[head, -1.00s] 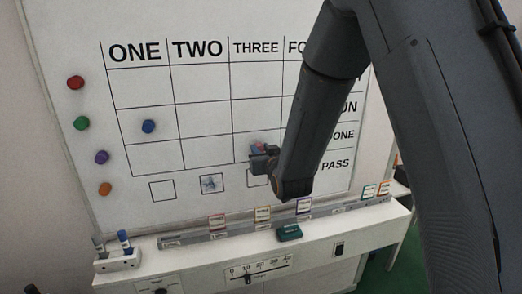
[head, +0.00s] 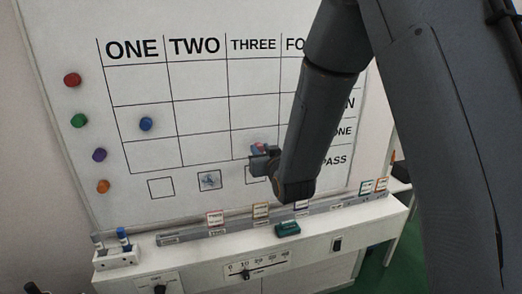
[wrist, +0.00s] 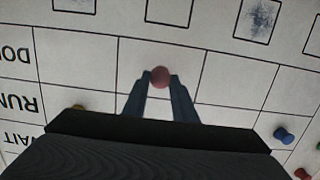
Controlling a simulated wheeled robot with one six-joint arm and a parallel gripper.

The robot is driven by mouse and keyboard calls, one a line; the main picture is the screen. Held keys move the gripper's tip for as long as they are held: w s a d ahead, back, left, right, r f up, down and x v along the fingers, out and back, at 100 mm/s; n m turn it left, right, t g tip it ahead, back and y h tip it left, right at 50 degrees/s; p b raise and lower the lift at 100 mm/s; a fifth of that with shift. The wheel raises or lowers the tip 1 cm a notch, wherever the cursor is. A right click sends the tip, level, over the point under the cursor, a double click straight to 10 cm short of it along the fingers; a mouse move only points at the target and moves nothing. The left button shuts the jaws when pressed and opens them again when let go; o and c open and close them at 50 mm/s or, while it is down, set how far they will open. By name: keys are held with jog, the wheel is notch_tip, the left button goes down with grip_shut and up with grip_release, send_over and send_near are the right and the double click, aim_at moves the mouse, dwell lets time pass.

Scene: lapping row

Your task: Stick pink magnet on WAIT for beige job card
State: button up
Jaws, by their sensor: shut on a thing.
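My gripper (wrist: 159,76) is shut on a round pink magnet (wrist: 160,78). In the head view my gripper (head: 260,152) is at the lower part of column THREE, in front of the whiteboard (head: 195,215); whether the magnet touches the board I cannot tell. In the wrist view, which shows the board upside down, the magnet appears over the bottom, DONE row. The WAIT label (wrist: 20,140) is at that view's lower left; my arm hides it in the head view. Small cards stand on the rail, including a red-edged one (head: 216,217) and an orange-edged one (head: 261,211). Which card is beige is unclear.
A blue magnet (head: 146,124) is in column ONE. Red (head: 72,80), green (head: 79,120), purple (head: 99,155) and orange (head: 103,187) magnets line the left edge. A yellowish magnet (wrist: 78,106) shows beside my gripper. A teal eraser (head: 287,229) lies on the ledge.

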jog(key=f+v, duration=0.1)
jog(key=v, duration=0.5)
dwell(0.7)
jog(key=shift+r, duration=0.1)
dwell(1.2)
